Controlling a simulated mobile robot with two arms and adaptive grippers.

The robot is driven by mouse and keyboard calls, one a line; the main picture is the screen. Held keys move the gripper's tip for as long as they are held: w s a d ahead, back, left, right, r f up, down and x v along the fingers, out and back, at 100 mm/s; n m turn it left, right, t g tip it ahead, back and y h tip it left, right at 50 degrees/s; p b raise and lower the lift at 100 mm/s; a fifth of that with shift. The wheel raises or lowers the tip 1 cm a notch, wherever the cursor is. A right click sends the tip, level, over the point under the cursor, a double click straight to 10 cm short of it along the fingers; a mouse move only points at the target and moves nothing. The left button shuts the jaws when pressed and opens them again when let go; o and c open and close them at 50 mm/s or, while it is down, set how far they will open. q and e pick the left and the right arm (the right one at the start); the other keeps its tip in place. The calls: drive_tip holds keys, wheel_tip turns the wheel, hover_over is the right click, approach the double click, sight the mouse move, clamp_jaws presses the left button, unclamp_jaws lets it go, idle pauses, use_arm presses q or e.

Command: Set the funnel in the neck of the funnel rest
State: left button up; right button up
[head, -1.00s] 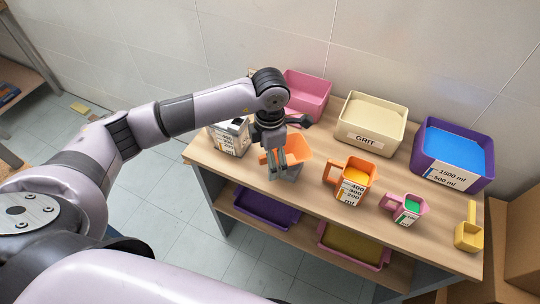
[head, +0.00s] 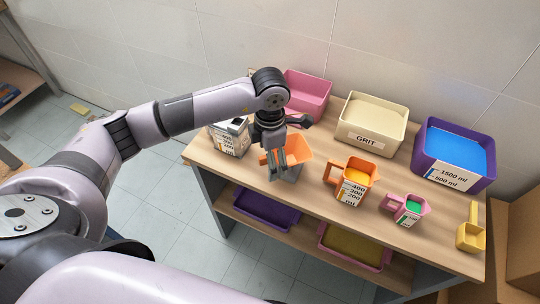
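An orange, square-mouthed piece that looks like the funnel (head: 298,147) is at the left part of the table in the head view. A grey piece, likely the funnel rest (head: 292,174), shows directly below it. Whether the funnel sits in its neck is hidden. My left gripper (head: 277,166) points down at the near left side of the funnel, with its fingers in front of the orange wall. The fingers look close together, but I cannot tell whether they are shut on the funnel. My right gripper is not in view.
A labelled grey-white container (head: 230,138) stands left of the funnel. Behind are a pink bin (head: 309,93), a cream GRIT bin (head: 371,139) and a purple bin (head: 460,179). To the right stand an orange jug (head: 353,190), a pink cup (head: 407,210) and a yellow scoop (head: 470,238).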

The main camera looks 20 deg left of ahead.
use_arm(q)
drive_tip(key=shift+f+b, duration=0.9)
drive_tip(key=shift+f, duration=0.2)
drive_tip(key=o, duration=1.2)
drive_tip(key=shift+c, duration=0.2)
drive_tip(key=shift+r, duration=0.1)
